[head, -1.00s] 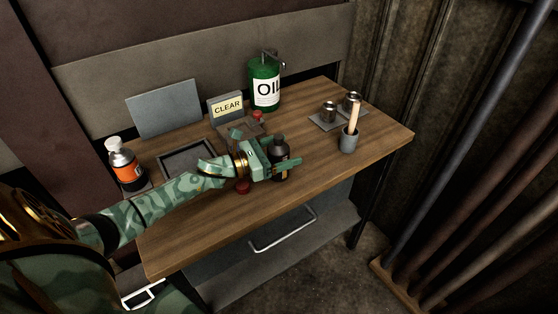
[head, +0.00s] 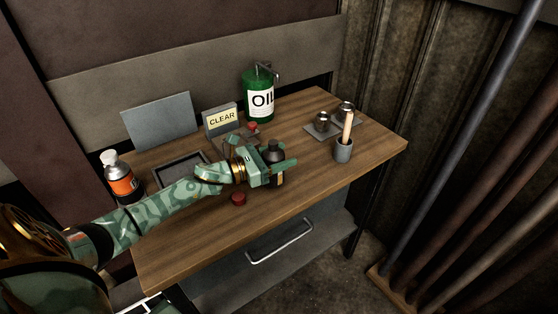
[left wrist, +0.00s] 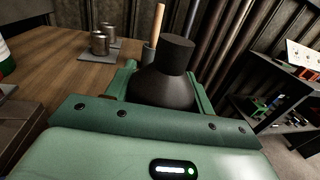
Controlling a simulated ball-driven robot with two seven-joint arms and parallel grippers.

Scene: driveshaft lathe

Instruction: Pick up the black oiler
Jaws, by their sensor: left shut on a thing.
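The black oiler (head: 275,153) is upright between the fingers of my left gripper (head: 277,168), over the middle of the wooden bench. My left gripper is shut on it. In the left wrist view the dark oiler (left wrist: 165,85) shows its shoulder and cap between the green fingers; its lower part is hidden behind the gripper. I cannot tell for sure whether its base is clear of the bench top. My right gripper is not in view.
The front right is free.

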